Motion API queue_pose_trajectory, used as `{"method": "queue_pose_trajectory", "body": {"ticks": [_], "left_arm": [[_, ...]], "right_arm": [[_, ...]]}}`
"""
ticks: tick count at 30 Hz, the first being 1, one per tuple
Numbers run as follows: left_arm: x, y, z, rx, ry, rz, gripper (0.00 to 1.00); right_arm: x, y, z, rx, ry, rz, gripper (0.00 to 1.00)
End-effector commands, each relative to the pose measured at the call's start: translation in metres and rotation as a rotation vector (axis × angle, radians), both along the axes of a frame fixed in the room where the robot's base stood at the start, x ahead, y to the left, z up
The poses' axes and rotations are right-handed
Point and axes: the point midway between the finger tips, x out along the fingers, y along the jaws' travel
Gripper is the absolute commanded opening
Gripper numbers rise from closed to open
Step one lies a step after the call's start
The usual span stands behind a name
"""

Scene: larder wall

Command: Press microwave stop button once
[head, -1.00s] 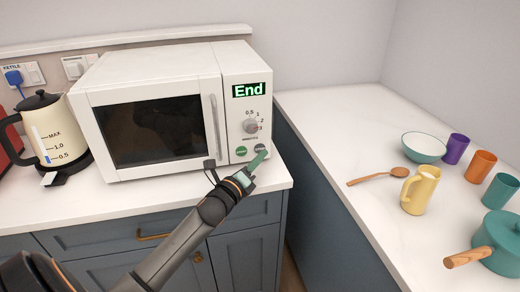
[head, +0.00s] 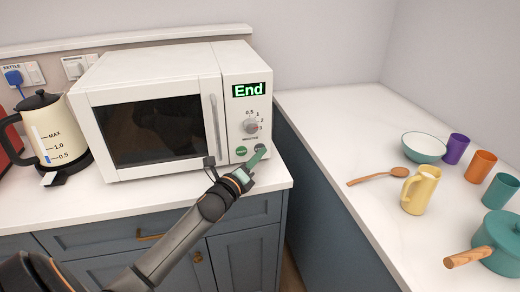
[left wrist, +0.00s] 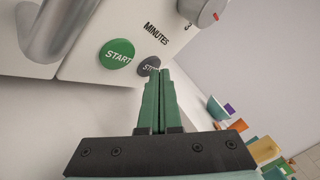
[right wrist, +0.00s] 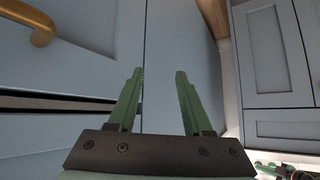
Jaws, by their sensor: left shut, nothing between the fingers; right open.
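The white microwave (head: 150,72) stands on the left counter with its door closed. Its display (head: 249,90) reads "End". The green start button (head: 241,151) and the dark grey stop button (head: 261,148) sit low on its panel. In the left wrist view the stop button (left wrist: 147,66) is partly hidden behind my fingertips; the start button (left wrist: 117,54) is clear to its left. My left gripper (head: 258,157) is shut and empty, its tips at the stop button; I cannot tell whether they touch. My right gripper (right wrist: 158,72) is open and empty in front of blue cabinet fronts.
A kettle (head: 55,130) stands left of the microwave. The dial (head: 250,126) is above the buttons. On the right counter are a bowl (head: 423,147), a wooden spoon (head: 375,177), a yellow jug (head: 421,190), several cups and a teal pot (head: 498,240).

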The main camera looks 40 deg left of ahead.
Motion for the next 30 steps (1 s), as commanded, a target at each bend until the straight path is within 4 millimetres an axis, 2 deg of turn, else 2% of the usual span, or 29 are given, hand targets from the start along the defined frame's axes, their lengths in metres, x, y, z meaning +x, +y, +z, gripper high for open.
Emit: {"method": "queue_pose_trajectory", "body": {"ticks": [19, 30], "left_arm": [[0.003, 0.003, 0.001, 0.000, -0.001, 0.000, 0.00], [-0.007, -0.007, 0.001, -0.002, 0.000, 0.000, 0.00]], "right_arm": [[0.000, 0.000, 0.000, 0.000, 0.000, 0.000, 0.50], [0.000, 0.000, 0.005, 0.000, 0.000, 0.000, 0.50]]}}
